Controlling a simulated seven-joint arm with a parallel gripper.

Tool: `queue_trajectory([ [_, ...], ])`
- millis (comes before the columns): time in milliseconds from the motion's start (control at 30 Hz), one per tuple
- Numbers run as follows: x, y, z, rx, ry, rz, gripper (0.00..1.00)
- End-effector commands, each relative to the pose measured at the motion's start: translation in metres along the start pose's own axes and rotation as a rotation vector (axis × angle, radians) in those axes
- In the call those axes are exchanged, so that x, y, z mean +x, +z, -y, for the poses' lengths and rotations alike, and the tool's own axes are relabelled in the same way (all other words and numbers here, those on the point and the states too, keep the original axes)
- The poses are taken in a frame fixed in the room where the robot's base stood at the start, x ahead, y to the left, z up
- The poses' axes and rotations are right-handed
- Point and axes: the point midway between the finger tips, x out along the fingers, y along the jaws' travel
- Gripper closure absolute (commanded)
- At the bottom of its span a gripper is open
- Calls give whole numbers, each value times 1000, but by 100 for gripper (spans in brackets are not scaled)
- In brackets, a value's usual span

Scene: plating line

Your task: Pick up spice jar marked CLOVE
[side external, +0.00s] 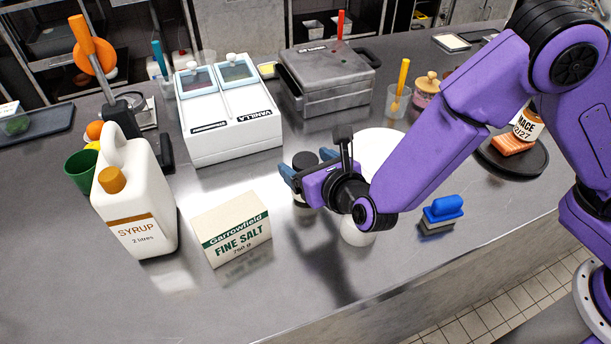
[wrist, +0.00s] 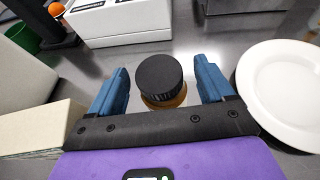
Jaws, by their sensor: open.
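A jar with a black lid (side external: 304,160) stands upright on the steel counter, mostly behind my gripper in the side view. The wrist view shows its round black lid (wrist: 160,78) with a brownish body below. Its label is hidden, so I cannot read CLOVE on it. My gripper (side external: 306,171) is low over the counter, with its blue fingers apart. In the wrist view the fingers (wrist: 161,88) stand on either side of the jar, with gaps showing at both sides. A jar marked MACE (side external: 527,124) is at the right, partly behind my arm.
The fine salt box (side external: 236,230) and syrup jug (side external: 137,205) stand left of my gripper. A white plate (side external: 379,143) lies right of the jar. A white lidded container (side external: 228,115) is behind.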

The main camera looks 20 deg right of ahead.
Motion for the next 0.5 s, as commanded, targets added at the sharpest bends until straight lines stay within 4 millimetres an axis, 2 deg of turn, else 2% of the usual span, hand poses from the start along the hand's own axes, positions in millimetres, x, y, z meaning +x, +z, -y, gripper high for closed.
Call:
queue_trajectory([
  [33,9,-1,1,0,-2,0,19],
  [200,27,0,0,0,-1,0,19],
  [500,30,0,0,0,1,0,19],
])
